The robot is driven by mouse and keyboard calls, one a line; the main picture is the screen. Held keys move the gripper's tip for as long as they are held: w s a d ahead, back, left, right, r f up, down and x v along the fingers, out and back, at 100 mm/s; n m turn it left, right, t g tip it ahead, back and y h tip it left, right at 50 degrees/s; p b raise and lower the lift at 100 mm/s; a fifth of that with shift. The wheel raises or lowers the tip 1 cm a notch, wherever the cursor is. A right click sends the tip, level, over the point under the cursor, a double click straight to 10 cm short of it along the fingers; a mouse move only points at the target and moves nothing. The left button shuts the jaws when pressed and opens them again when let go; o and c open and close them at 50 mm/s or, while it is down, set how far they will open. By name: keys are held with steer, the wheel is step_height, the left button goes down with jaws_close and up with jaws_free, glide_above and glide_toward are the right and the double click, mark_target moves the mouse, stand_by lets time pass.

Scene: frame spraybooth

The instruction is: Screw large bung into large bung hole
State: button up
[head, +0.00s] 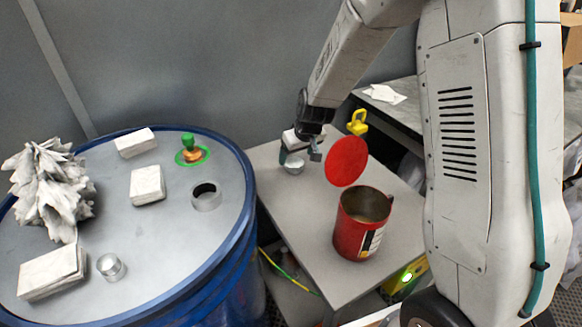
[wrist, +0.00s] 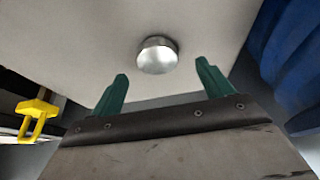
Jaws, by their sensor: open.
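A round silver bung (head: 293,167) stands on the side table (head: 285,205), near its back left corner. It also shows in the wrist view (wrist: 157,56), just beyond the two green fingertips and between their lines. My gripper (head: 300,156) is open and empty close to the bung, with no contact visible. Its fingers (wrist: 161,74) stand apart on either side in the wrist view. The large bung hole (head: 206,194) is a dark opening with a raised metal collar on the drum lid (head: 170,225), left of the table; it is empty.
The blue drum also carries a short silver cylinder (head: 111,267), a green and orange fitting (head: 190,150), crumpled rags (head: 50,185) and several white folded pads (head: 147,185). A red can (head: 362,230) with a raised round red lid (head: 346,161) stands right of the bung. A yellow clip (head: 357,122) is behind.

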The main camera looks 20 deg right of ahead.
mark_target(295, 162)
steer(key=x, duration=0.4)
steer(key=shift+d, duration=0.2)
steer(key=c, duration=1.1)
steer(key=shift+r, duration=0.1)
